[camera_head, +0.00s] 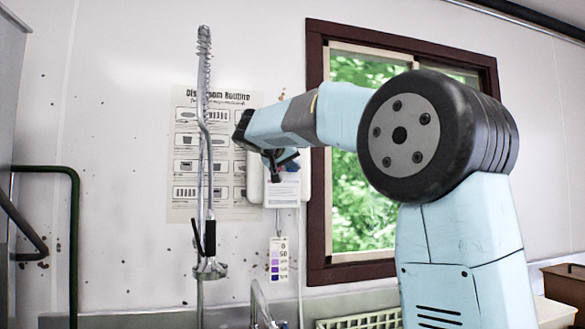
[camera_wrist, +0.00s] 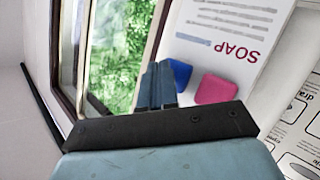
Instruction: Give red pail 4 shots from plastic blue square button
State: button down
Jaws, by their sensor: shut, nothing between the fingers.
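The blue square button (camera_wrist: 180,73) is on the white soap dispenser (camera_wrist: 212,40), beside a pink-red square button (camera_wrist: 215,90). My gripper (camera_wrist: 158,85) is shut and empty, its fingers just left of the blue button in the wrist view. They overlap its edge in the picture; I cannot tell whether they touch it. In the head view my gripper (camera_head: 280,160) is in front of the wall-mounted dispenser (camera_head: 284,192) and hides much of it. The red pail is not in view.
A window (camera_head: 362,190) with a dark red frame is right of the dispenser. A routine poster (camera_head: 228,190) and a tall spray hose (camera_head: 204,100) are on its left. A colour chart (camera_head: 279,262) hangs below. A green basket rim (camera_head: 362,320) shows at the bottom.

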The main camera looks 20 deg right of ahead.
jog(key=shift+w, duration=0.8)
dwell(0.9)
jog(key=shift+s, duration=1.2)
jog(key=shift+w, duration=0.1)
jog(key=shift+w, duration=0.3)
